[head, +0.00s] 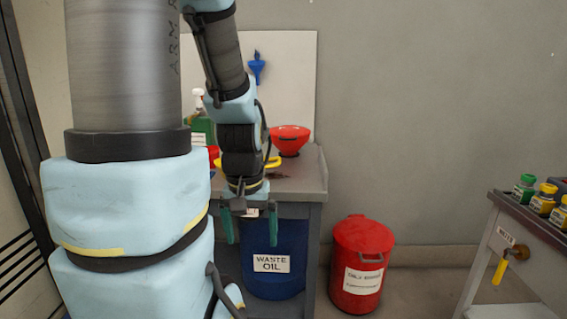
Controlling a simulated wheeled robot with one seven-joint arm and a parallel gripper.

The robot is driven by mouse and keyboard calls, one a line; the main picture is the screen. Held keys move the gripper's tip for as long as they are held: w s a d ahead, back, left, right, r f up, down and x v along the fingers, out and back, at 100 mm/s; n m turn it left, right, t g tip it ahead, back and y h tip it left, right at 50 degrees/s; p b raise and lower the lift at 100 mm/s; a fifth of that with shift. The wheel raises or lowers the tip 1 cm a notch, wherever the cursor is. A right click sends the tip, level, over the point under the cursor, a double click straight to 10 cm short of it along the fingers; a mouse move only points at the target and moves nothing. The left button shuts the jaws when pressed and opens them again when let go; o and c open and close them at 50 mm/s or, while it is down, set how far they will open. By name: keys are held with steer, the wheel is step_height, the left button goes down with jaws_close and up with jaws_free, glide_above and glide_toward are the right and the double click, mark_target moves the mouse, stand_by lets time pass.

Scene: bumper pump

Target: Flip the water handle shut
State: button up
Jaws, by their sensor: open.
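A yellow lever handle (500,270) hangs down, tilted slightly to the left, from a brass tap (517,253). The tap sits on the side of the grey bench at the right, below a small white label (506,236) that seems to read WATER. My gripper (250,231) points down with its two teal fingers apart and nothing between them. It is left of the picture's middle, in front of the grey workbench, well to the left of the handle and apart from it.
A blue WASTE OIL drum (272,285) stands under the workbench (312,175). A red lidded bin (361,275) stands on the floor between workbench and bench. Several small capped bottles stand on the right bench (528,216). A red funnel (290,139) is on the workbench.

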step_height(320, 180, up, 6)
steer(key=p, duration=0.4)
